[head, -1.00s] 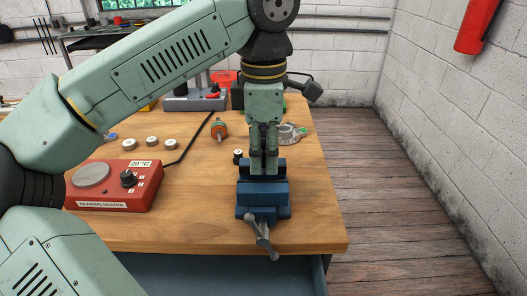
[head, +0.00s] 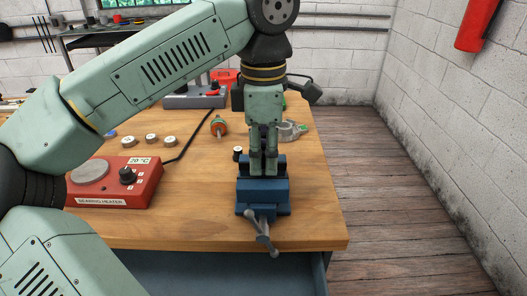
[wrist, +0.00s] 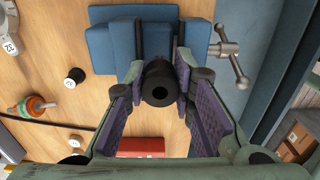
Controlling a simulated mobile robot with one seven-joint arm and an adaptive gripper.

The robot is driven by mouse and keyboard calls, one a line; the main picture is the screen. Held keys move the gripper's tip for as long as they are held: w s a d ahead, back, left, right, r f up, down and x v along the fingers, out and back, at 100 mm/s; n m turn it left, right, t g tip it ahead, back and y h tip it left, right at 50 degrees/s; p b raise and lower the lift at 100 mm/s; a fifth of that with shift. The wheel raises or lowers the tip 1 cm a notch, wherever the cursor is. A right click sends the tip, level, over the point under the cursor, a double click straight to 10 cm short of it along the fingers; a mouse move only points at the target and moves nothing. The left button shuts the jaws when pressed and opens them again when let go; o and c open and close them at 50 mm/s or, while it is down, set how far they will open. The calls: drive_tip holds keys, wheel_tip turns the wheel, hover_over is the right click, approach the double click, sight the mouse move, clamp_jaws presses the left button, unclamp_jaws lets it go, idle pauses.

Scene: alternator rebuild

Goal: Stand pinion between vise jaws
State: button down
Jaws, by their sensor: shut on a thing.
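The blue vise (head: 262,192) stands at the front right of the bench and also shows in the wrist view (wrist: 105,48). My gripper (head: 264,172) points straight down over the vise, its fingertips partly hidden behind the front jaw. In the wrist view my gripper (wrist: 160,72) is shut on the pinion (wrist: 155,93), a dark upright cylinder with a hole in its top end. The pinion is in line with the gap between the vise jaws. I cannot tell whether its lower end touches the vise.
A red bearing heater (head: 118,190) stands left of the vise. A small dark spool with a pale top (head: 238,153), an orange rotor (head: 219,127) and a grey housing (head: 290,131) lie behind it. The vise handle (head: 262,238) sticks out at the front.

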drive_tip(key=shift+f, duration=0.4)
idle(0.4)
drive_tip(key=c, duration=1.3)
unclamp_jaws()
drive_tip(key=shift+r, duration=0.1)
wheel_tip(320, 180, up, 8)
drive_tip(key=p, duration=0.6)
